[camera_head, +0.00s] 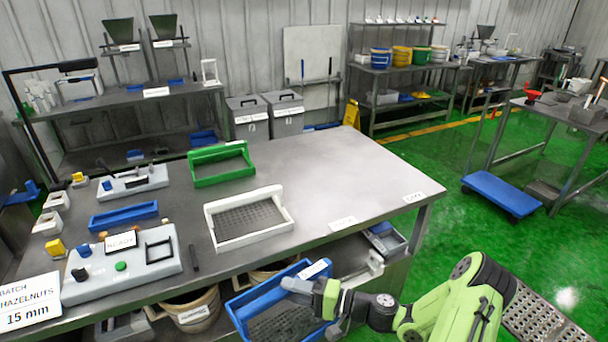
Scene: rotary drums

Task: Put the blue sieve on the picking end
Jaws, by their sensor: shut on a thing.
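The blue sieve (250,304) has a blue frame with a handle bar and a dark mesh bottom. It is tilted, in front of the table's near edge and below its top. My gripper (298,286) is shut on the sieve's blue frame on its right side. The fingertips are partly hidden against the frame. The steel table (320,170) has a white label (343,223) near its front edge and another label (413,197) at its right corner. I cannot tell which part is the picking end.
A green sieve (222,179) and a white sieve (248,219) stand on the table. A grey control box (122,268), a blue tray (124,216) and a hazelnut batch sign (30,300) are at left. Buckets (192,310) sit below. The table's right part is clear.

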